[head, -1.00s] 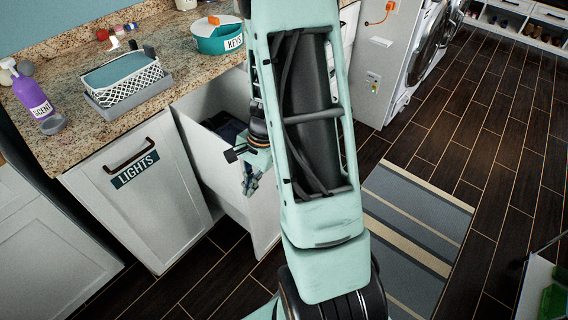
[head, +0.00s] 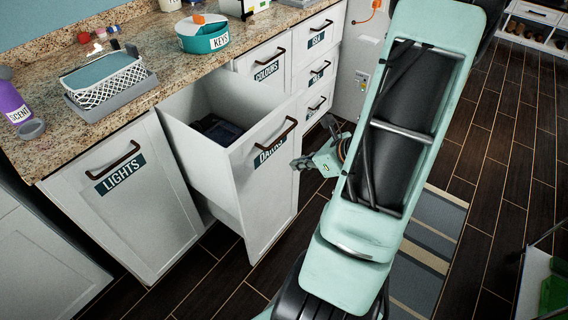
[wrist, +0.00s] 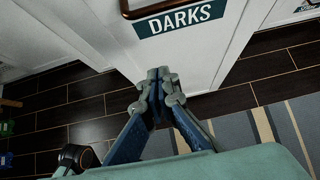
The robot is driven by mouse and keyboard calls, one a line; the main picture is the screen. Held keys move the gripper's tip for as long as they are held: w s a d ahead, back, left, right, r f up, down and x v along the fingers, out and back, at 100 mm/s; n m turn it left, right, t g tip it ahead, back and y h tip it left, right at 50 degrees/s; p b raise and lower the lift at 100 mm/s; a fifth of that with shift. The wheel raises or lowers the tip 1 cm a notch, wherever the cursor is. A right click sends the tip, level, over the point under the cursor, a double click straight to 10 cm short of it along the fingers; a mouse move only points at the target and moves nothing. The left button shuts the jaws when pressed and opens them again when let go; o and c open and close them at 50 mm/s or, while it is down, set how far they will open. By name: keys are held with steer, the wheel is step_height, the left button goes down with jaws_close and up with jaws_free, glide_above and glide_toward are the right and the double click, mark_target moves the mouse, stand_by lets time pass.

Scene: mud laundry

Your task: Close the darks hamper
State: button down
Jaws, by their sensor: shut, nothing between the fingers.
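The darks hamper (head: 262,190) is a white pull-out bin standing open from the counter, with dark cloth (head: 218,130) inside it. Its front has a dark handle (head: 276,140) and a label; in the wrist view the label (wrist: 180,18) reads DARKS. My gripper (head: 296,164) is in front of the hamper's front panel, to its right in the head view, just below handle height. In the wrist view my gripper (wrist: 154,74) is shut and empty, its fingertips pointing at the panel below the label. I cannot tell whether they touch it.
The lights hamper (head: 125,200) is shut on the left. Shut drawers (head: 318,68) are on the right, one labelled COLOURS. The granite counter (head: 130,110) above holds a basket and a teal KEYS box (head: 203,36). A striped rug (head: 430,235) lies on the dark floor.

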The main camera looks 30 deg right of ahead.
mark_target(263, 164)
steer(key=shift+w+a+r+b+x, duration=0.15)
steer(key=shift+w+r+b+x, duration=0.2)
steer(key=shift+x, duration=1.65)
steer(key=shift+w+a+r+b+x, duration=0.1)
steer(key=shift+w+r+b+x, duration=0.2)
steer(key=shift+x, duration=1.7)
steer(key=shift+w+a+r+b+x, duration=0.15)
steer(key=shift+w+r+b+x, duration=0.2)
steer(key=shift+x, duration=1.65)
